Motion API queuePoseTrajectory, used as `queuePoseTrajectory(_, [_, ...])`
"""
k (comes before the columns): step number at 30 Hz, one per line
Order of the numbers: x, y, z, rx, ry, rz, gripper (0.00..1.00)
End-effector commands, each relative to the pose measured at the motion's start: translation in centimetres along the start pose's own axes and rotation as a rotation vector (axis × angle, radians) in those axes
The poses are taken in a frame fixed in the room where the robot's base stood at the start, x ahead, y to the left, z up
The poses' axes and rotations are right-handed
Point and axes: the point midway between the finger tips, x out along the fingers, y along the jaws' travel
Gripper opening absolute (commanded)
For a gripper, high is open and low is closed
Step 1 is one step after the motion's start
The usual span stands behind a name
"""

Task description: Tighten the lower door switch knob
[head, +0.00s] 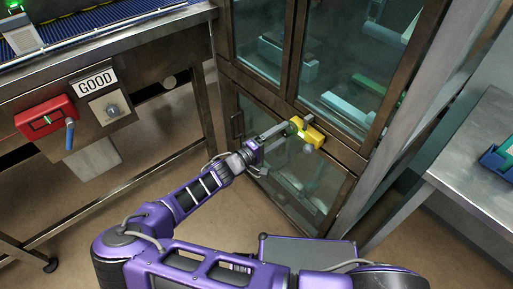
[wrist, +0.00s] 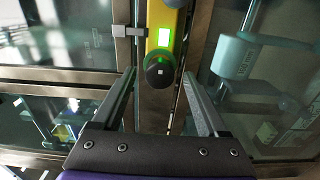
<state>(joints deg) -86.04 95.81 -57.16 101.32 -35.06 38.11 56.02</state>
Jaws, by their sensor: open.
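The door switch is a yellow box (head: 313,135) on the frame of the glass-doored cabinet in the head view. It also shows in the wrist view (wrist: 153,20), with a lit green window. Its round black knob (wrist: 160,71) sits at the lower end, with a small pale square mark and a green glow at its upper edge. My gripper (head: 288,130) reaches the switch from the left in the head view. In the wrist view my gripper (wrist: 159,76) is open, with the knob in line between the fingertips and visible gaps both sides. I cannot tell the remaining depth.
The cabinet's dark metal frame (head: 265,92) and glass doors surround the switch. A conveyor bench at left carries a GOOD sign (head: 95,82), a red box (head: 45,117) and a grey knob panel (head: 111,108). A metal table (head: 470,150) stands right. Floor between is clear.

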Motion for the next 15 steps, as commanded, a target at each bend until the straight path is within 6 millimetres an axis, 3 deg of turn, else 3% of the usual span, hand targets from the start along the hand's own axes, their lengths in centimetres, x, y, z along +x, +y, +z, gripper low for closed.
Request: queuePoseTrajectory(15, [-12.2, 0.0, -0.1, -0.001, 0.004, -0.003, 0.76])
